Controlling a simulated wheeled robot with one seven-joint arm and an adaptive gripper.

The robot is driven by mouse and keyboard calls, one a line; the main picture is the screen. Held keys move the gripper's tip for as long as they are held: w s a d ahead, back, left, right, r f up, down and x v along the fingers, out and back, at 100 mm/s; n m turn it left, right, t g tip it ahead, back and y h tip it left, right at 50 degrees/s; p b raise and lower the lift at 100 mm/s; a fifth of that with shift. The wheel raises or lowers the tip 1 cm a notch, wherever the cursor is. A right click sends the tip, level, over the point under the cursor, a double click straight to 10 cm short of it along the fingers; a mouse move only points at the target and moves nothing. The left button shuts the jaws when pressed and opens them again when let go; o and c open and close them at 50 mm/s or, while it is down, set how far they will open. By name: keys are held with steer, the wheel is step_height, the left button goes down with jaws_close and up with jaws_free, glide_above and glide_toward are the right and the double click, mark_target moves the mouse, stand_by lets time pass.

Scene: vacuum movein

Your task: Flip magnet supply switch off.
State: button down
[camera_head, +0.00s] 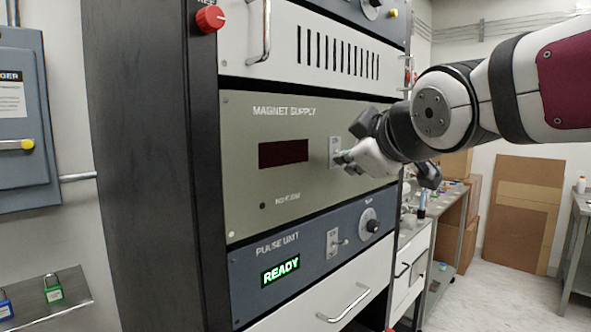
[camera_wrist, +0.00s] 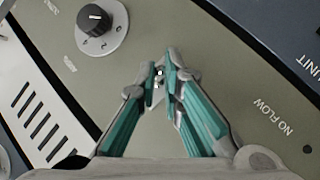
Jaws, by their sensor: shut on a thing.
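The magnet supply panel (camera_head: 245,190) is the olive-grey unit in the middle of the rack, with a dark display (camera_head: 283,153) showing no lit text. Its small toggle switch sits on a light plate (camera_head: 335,146) right of the display. My gripper (camera_head: 343,161) is at this switch, coming from the right. In the wrist view, the fingertips of my gripper (camera_wrist: 165,74) are nearly together, closed around the small metal switch lever (camera_wrist: 158,79). The fingers hide most of the lever, so its exact position cannot be told.
The pulse unit (camera_head: 245,281) below has a lit green READY display (camera_head: 281,270), its own switch and a knob (camera_head: 372,226). A black knob shows in the wrist view (camera_wrist: 95,20). A red knob (camera_head: 210,18) and handle (camera_head: 259,30) stick out above.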

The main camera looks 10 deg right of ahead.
steer(key=shift+f+b, duration=0.2)
steer(key=shift+b, duration=0.2)
steer(key=c, duration=1.7)
jaws_free()
steer(key=shift+r, duration=0.1)
steer(key=v, duration=1.2)
steer(key=shift+f, duration=0.25)
steer(key=shift+s+f, duration=0.1)
steer(key=s+f+m+g, duration=0.4)
steer(key=s+f+g, duration=0.1)
steer(key=f, duration=0.8)
steer(key=s+f+m+g+p, duration=0.1)
steer(key=s+f+m+g, duration=0.4)
steer(key=f, duration=0.8)
steer(key=s, duration=0.3)
steer(key=shift+d+m, duration=0.3)
